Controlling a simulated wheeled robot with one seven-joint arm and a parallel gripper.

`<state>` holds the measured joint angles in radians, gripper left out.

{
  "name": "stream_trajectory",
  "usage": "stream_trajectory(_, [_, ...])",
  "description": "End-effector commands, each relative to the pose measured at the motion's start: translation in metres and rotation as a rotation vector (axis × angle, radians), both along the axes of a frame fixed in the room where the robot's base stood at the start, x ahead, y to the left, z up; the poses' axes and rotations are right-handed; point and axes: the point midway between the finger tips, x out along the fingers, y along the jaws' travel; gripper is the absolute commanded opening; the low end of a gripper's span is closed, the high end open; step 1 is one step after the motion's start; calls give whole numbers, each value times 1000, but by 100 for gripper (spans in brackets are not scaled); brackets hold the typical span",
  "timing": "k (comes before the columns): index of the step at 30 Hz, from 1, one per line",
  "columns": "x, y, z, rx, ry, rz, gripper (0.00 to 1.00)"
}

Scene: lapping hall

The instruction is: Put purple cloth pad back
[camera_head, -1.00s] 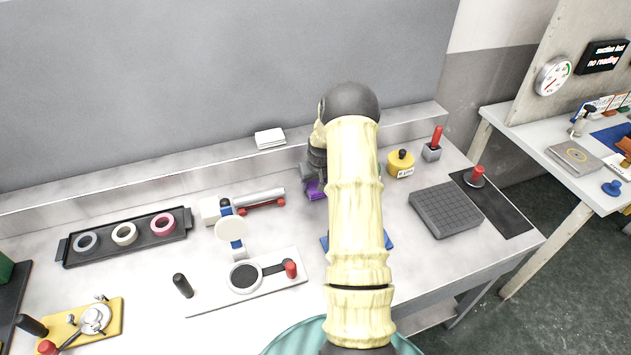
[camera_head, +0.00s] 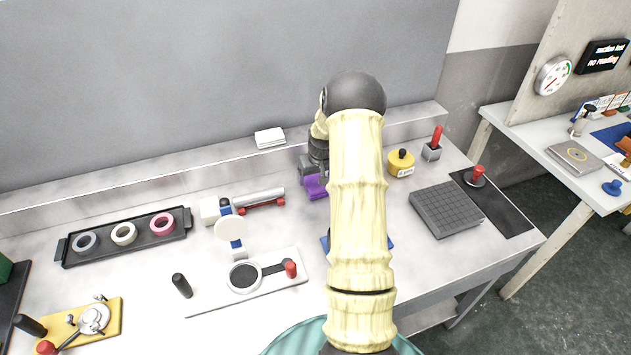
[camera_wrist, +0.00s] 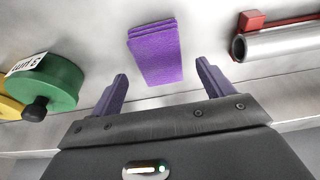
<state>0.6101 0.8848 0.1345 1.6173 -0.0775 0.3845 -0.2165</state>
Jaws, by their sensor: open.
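The purple cloth pad (camera_wrist: 155,52) lies on the pale bench top in the wrist view, with layered edges at its far end. It also shows in the head view (camera_head: 316,188), just below my gripper and partly hidden by my arm. My gripper (camera_wrist: 160,70) is open, with one finger on each side of the pad's near end. The fingers look apart from the pad, and nothing is held between them. How high the fingertips are above the bench is hard to tell.
A green labelled pot (camera_wrist: 45,84) stands left in the wrist view. A metal cylinder on a red holder (camera_wrist: 275,42) lies right. In the head view, a yellow pot (camera_head: 400,166) and a grey grid block (camera_head: 445,210) stand right of my arm. A white stack (camera_head: 270,138) sits on the back ledge.

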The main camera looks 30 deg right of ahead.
Motion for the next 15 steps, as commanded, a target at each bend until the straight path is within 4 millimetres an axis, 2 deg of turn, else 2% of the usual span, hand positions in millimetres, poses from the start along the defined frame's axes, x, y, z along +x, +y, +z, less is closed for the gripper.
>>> stream_trajectory(9, [-15, 4, 58, -2, -4, 1, 80])
stream_trajectory(15, [-22, 6, 80, 1, 0, 0, 80])
